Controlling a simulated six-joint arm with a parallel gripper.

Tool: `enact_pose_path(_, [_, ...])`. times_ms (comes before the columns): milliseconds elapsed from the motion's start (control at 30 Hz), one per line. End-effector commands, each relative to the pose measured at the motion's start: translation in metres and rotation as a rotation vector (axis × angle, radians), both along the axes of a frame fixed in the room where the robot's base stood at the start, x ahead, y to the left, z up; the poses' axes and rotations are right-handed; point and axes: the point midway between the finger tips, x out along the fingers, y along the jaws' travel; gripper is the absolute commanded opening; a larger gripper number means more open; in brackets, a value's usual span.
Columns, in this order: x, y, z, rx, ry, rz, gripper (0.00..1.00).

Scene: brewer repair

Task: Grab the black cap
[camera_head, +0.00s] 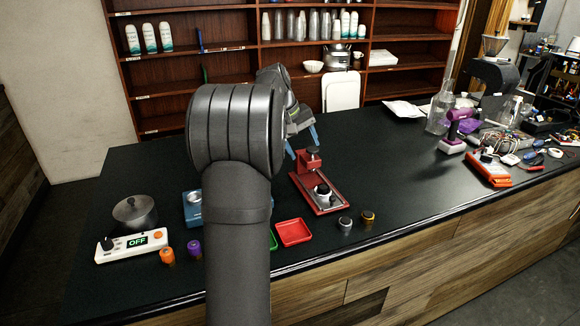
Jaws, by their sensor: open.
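My gripper (302,141) is above the far part of the counter, just behind and above the red stand (328,203). Its two blue fingertips are apart and nothing shows between them. Several dark round parts could be the black cap. One black round piece (313,153) is on top of the red stand's upright, close below the fingertips. A black-topped piece with a pale rim (323,189) sits on the stand's base. A small dark cap with a silvery side (345,223) stands on the counter in front of the stand.
A brown-gold cap (368,217), a red tray (293,232), an orange knob (166,255) and a purple knob (194,247) are near the front edge. A pot (135,212) stands by a white "OFF" unit (131,245) at left. Tools clutter the right; mid-right counter is clear.

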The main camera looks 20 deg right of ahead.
Motion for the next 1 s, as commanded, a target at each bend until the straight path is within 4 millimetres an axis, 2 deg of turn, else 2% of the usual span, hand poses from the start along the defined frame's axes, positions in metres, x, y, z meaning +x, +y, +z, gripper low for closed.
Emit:
enact_pose_path(167, [0.001,-0.005,0.000,0.017,0.006,0.001,0.61])
enact_pose_path(500, [0.008,-0.064,0.010,0.288,0.055,0.130,0.61])
enact_pose_path(733, [0.006,-0.082,0.016,0.394,0.048,0.226,0.61])
enact_pose_path(867, [0.006,-0.082,0.003,0.402,0.049,0.236,0.61])
enact_pose_path(1000, [0.005,-0.082,-0.026,0.402,0.050,0.234,0.61])
